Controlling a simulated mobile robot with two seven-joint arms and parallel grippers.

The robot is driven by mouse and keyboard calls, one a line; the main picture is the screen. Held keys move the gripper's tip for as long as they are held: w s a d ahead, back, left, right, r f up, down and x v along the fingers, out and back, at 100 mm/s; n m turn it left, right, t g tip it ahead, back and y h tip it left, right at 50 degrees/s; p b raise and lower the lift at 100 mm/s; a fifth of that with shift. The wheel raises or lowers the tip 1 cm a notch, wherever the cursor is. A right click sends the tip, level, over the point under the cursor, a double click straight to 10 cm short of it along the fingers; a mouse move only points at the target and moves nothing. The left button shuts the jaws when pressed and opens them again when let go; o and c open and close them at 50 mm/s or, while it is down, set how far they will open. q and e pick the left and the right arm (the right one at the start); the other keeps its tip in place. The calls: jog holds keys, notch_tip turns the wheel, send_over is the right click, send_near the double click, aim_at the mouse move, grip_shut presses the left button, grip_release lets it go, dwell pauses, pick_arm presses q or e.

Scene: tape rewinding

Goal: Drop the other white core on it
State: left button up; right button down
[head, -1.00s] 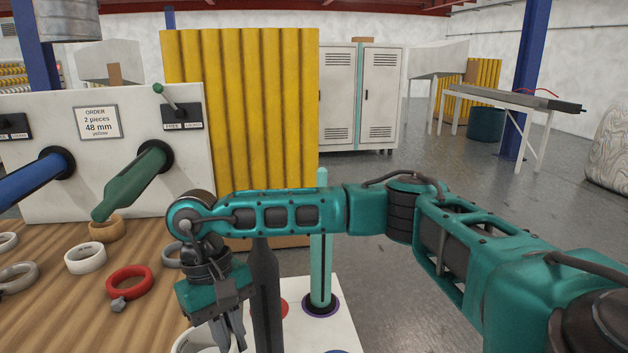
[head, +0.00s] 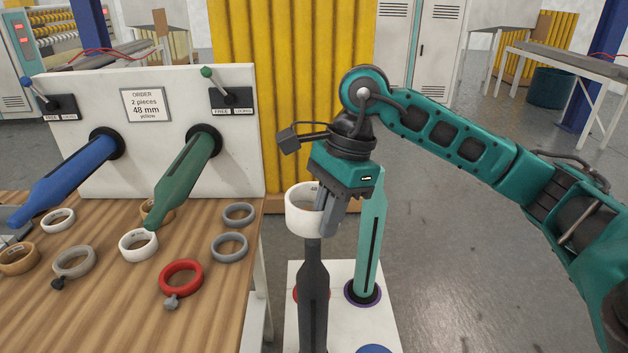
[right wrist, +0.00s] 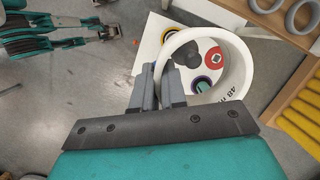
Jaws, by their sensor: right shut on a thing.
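My right gripper (head: 330,215) is shut on the wall of a white core (head: 302,212), a wide ring held with its opening facing up and down. The core is at the top of a dark grey upright post (head: 314,285). In the right wrist view, the core (right wrist: 238,62) hangs from the fingers (right wrist: 165,88), and the dark post top (right wrist: 187,68) shows inside its opening, off centre toward the fingers. Whether core and post touch, I cannot tell.
A teal post (head: 370,235) stands close to the right on the same white base (head: 385,325). Blue (head: 70,178) and green (head: 185,178) spindles jut from the white panel.

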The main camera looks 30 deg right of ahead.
jog(key=shift+d+f+m+b, duration=0.2)
jog(key=shift+f+m+b, duration=0.1)
jog(key=shift+f+b, duration=0.25)
notch_tip(320, 180, down, 10)
jog(key=b, duration=0.8)
jog(key=shift+b, duration=0.3)
jog(key=c, duration=1.1)
grip_release()
